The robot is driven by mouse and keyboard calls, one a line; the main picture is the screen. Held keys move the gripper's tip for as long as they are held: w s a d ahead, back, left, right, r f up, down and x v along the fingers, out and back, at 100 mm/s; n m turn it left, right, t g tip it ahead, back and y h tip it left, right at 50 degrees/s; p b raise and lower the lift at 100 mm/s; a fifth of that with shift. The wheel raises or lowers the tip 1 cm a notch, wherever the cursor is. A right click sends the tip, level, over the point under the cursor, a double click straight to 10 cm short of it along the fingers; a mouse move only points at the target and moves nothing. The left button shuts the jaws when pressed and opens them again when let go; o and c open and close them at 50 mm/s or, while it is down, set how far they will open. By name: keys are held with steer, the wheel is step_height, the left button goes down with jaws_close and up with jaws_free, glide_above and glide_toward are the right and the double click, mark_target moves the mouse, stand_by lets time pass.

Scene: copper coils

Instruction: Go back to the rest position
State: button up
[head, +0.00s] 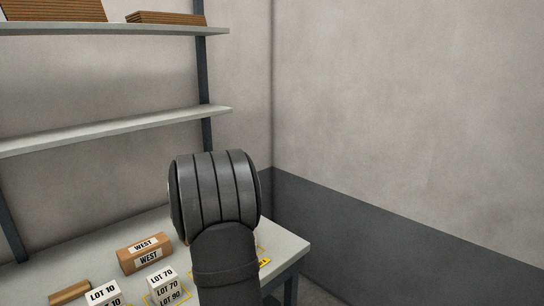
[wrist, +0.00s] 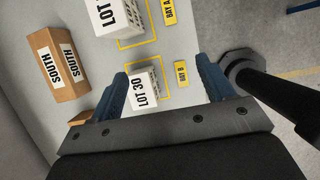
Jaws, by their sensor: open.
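In the wrist view my gripper (wrist: 162,82) is open, its two blue fingers well apart. A white block marked LOT 30 (wrist: 145,86) shows between the fingers, inside a yellow outline by a yellow BAY B label (wrist: 181,74). It appears below the gripper and apart from both fingers. A white block marked LOT 10 (wrist: 118,16) sits at the top by a BAY A label (wrist: 169,11). In the head view my dark arm hides the gripper and part of the table.
The grey table (head: 285,247) also holds a brown WEST box (head: 145,254), white LOT 10 (head: 103,295) and LOT 70 (head: 163,279) blocks. A brown SOUTH box (wrist: 57,65) shows in the wrist view. Shelves (head: 115,130) stand behind; right of the table is open.

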steer(key=a+f, duration=0.1)
steer(key=a, duration=0.1)
steer(key=w+a+f, duration=0.1)
steer(key=a+f, duration=0.2)
steer(key=a, duration=0.2)
steer(key=shift+w+a+f, duration=0.1)
steer(key=shift+w+f, duration=0.1)
steer(key=shift+w, duration=0.1)
steer(key=shift+a+f, duration=0.2)
steer(key=shift+f, duration=0.3)
steer(key=shift+a+f, duration=0.2)
steer(key=shift+f, duration=1)
